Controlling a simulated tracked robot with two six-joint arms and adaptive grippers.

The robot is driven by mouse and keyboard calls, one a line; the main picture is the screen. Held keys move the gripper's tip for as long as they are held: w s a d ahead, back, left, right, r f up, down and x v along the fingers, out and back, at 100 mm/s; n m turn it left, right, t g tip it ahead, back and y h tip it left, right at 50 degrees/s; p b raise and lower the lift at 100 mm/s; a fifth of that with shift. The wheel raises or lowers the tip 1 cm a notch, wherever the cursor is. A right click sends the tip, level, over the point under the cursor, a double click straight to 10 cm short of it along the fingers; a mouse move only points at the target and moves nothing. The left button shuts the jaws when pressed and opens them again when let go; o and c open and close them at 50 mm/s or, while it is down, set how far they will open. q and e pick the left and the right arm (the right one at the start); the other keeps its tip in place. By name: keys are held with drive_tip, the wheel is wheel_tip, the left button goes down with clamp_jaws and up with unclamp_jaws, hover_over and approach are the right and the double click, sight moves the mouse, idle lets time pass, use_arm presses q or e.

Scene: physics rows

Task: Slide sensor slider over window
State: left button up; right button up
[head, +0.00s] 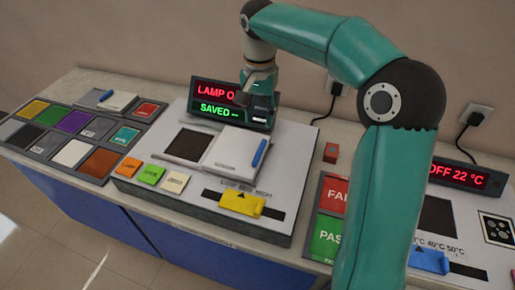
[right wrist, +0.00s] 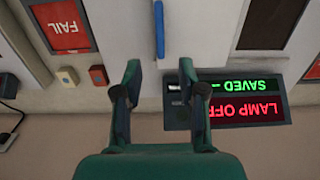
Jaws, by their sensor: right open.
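The sensor unit has a square dark window (head: 187,144). A white sliding plate (head: 228,150) with a blue upright bar (head: 259,153) sits to its right and leaves most of the window uncovered. The window (right wrist: 272,20), plate (right wrist: 212,35) and blue bar (right wrist: 159,28) also show in the right wrist view. My right gripper (head: 262,98) is in front of the unit's display (head: 217,109), behind the plate. In the right wrist view its open fingers (right wrist: 160,66) are spread with nothing between them, and the bar's near end appears just ahead. My left gripper is out of view.
The display reads LAMP OFF and SAVED. A yellow slider (head: 242,203) is on the unit's front track, with orange, green and cream buttons (head: 150,175) left of it. A colour-tile board (head: 72,133) stands left, FAIL and PASS panels (head: 328,235) and another unit right.

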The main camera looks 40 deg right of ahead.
sight(259, 151)
wheel_tip(259, 151, down, 12)
drive_tip(key=shift+f, duration=0.1)
idle(0.4)
clamp_jaws()
